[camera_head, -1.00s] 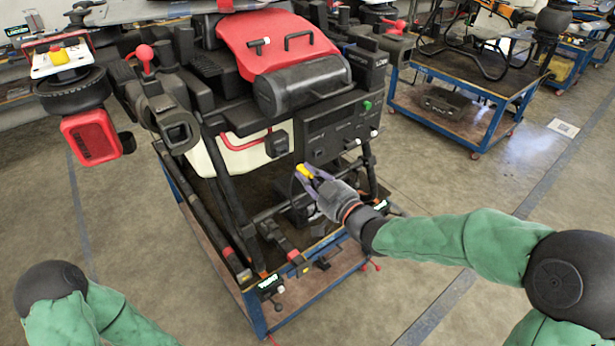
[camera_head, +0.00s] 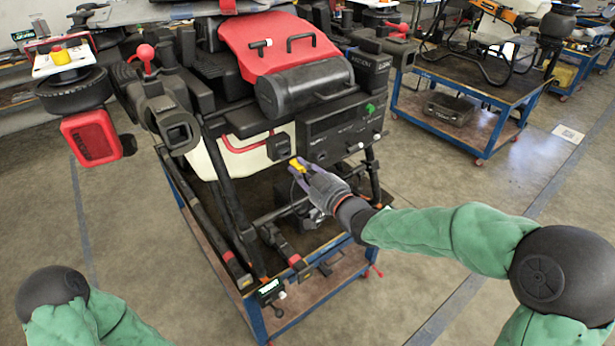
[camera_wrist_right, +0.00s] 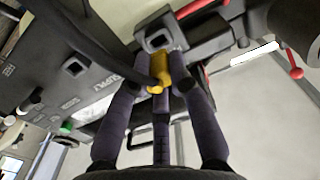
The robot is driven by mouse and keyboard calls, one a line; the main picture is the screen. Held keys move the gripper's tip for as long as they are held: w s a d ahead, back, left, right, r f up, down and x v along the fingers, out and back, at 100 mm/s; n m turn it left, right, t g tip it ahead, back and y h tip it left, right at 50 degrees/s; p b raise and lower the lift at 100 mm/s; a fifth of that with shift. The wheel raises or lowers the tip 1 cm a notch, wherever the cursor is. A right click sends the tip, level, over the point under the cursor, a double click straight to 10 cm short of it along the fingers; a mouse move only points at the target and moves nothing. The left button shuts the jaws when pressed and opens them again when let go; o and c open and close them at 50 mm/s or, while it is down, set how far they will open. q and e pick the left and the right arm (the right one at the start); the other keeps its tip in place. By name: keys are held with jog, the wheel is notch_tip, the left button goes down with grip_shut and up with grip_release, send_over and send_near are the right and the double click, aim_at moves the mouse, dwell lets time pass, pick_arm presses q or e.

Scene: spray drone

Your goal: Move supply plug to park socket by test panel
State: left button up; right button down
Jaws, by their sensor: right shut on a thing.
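My right gripper (camera_head: 299,168) is shut on the yellow supply plug (camera_head: 298,164), just below the drone's front. In the right wrist view the plug (camera_wrist_right: 159,70) sits between the fingers (camera_wrist_right: 160,80), with a dark cable beside it. A small black box with a square opening (camera_wrist_right: 156,41), likely the park socket, lies just beyond the plug; I cannot tell whether they touch. That box (camera_head: 279,147) hangs left of the black test panel (camera_head: 340,130), which has a green knob. My left gripper is out of view; only its arm shows.
The drone has a red cover (camera_head: 275,42), a pale tank (camera_head: 225,155) and a red hose (camera_head: 243,147) close to the box. Black frame legs stand on a blue cart (camera_head: 255,318) below.

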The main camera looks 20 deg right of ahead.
aim_at(294, 164)
jog(key=shift+x, duration=0.9)
jog(key=shift+b, duration=0.95)
dwell(1.1)
jog(key=shift+x, duration=1.25)
jog(key=c, duration=1.1)
grip_release()
jog(key=shift+o, duration=0.2)
jog(key=v, duration=1.2)
